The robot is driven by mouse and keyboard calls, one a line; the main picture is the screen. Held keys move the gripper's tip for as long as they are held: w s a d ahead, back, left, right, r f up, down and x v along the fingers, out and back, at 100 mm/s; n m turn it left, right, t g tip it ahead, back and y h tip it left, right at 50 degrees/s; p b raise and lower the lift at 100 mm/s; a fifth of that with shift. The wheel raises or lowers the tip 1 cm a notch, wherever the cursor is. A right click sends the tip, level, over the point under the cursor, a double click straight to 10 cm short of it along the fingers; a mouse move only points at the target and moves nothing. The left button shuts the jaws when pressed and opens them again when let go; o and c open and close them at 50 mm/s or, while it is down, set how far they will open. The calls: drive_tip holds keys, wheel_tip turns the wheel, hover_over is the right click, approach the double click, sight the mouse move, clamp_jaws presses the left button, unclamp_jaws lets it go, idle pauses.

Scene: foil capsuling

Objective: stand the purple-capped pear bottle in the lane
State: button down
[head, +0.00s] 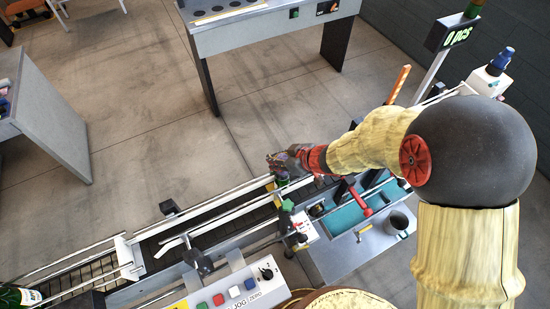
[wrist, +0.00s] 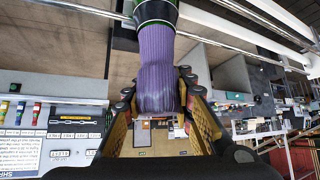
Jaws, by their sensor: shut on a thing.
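The purple-capped bottle shows in the wrist view, with its long ribbed purple cap (wrist: 157,75) and a dark green part of the glass (wrist: 155,10) at the top edge. My gripper (wrist: 158,92) is shut on the purple cap, one finger on each side. In the head view my gripper (head: 287,160) is over the conveyor, and a small green part of the bottle (head: 282,180) shows just below it. The rest of the bottle is hidden, so I cannot tell whether its base touches the belt. The lane (head: 165,238) is the dark belt between pale rails.
Another green bottle (head: 16,297) stands at the lane's lower left end. A control box with coloured buttons (head: 235,292) is at the near side. Green-knobbed clamps (head: 288,206) stand close by the rail.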

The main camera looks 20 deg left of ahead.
drive_tip(key=shift+f, duration=0.2)
drive_tip(key=c, duration=1.4)
unclamp_jaws()
drive_tip(key=shift+f, duration=0.1)
drive_tip(key=v, duration=1.2)
